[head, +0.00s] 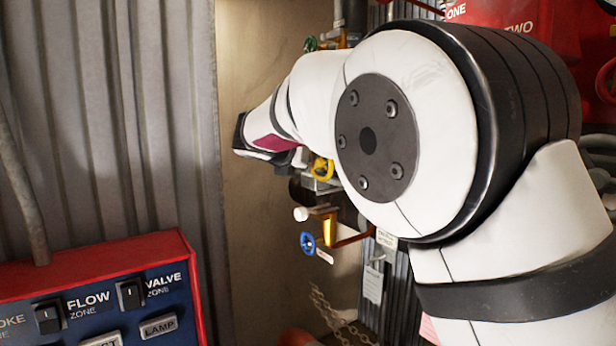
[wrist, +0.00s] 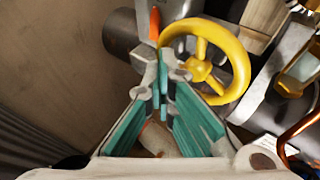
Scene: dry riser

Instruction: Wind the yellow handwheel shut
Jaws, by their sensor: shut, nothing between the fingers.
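The yellow handwheel (wrist: 236,52) is in the upper middle of the wrist view, a ring with spokes and a round hub. In the head view a part of the yellow handwheel (head: 322,169) shows just below my arm. My gripper (wrist: 161,85) is shut and empty, with teal pads on its fingers. Its fingertips lie at the left side of the wheel's rim in the wrist view; I cannot tell whether they touch it. In the head view my arm hides the fingers and some of the pipework around the wheel.
A blue handwheel (head: 308,243) sits on a brass valve below the yellow one. A dark pipe (wrist: 122,38) is left of the wheel, and a copper pipe (wrist: 296,135) curves at right. A red-framed switch panel (head: 100,300) stands at lower left. Bare wall lies left of the valves.

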